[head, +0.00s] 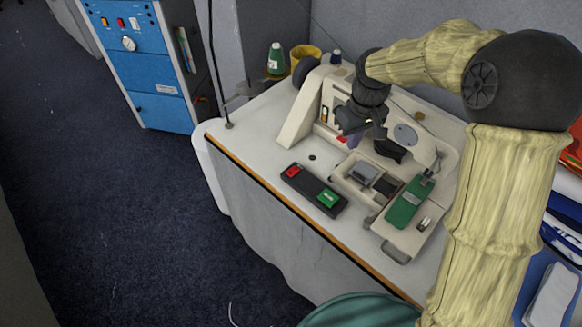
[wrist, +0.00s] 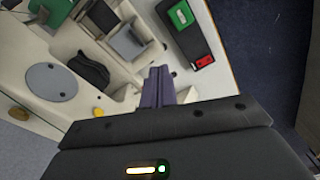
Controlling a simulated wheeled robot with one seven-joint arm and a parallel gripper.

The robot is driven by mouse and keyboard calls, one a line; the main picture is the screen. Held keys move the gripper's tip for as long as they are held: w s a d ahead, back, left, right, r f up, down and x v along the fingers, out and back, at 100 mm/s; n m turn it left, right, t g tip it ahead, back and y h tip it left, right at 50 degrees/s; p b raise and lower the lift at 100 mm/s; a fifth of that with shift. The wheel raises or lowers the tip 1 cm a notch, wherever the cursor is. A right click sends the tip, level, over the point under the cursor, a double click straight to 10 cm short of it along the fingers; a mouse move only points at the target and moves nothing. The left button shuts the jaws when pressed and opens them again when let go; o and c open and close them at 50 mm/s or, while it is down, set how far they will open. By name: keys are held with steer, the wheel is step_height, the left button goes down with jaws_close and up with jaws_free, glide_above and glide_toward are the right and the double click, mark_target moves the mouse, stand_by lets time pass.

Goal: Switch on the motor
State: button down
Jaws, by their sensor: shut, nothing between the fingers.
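A black switch box (head: 314,189) lies on the table near its front edge. It has a red button (head: 292,171) at its left end and a green button (head: 328,196) at its right end. The box also shows at the top of the wrist view (wrist: 193,42). The cream sewing machine (head: 296,128) stands behind it; a small red part shows on its body. My gripper (head: 354,141) is shut and empty, pointing down in front of the machine body. In the wrist view its fingers (wrist: 157,84) are together, apart from the box.
A green-topped part (head: 409,202) and a small open compartment (head: 364,172) sit right of the box. A green thread cone (head: 276,60) and a yellow pot (head: 304,62) stand at the back left. The white table's left front corner is clear.

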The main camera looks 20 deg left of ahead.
mark_target(290, 173)
steer(key=a+f+n, duration=0.1)
steer(key=a+n, duration=0.1)
steer(key=a, duration=0.5)
steer(key=a+f+n+g+b, duration=0.1)
steer(key=a+f+n, duration=0.1)
steer(key=a, duration=0.6)
steer(key=shift+s+a+n+g, duration=0.15)
steer(key=shift+s+n+g, duration=0.15)
steer(key=f, duration=0.4)
steer(key=s+f+p, duration=0.1)
steer(key=f, duration=0.9)
steer(key=shift+s+a+p, duration=0.25)
steer(key=shift+s+p, duration=0.1)
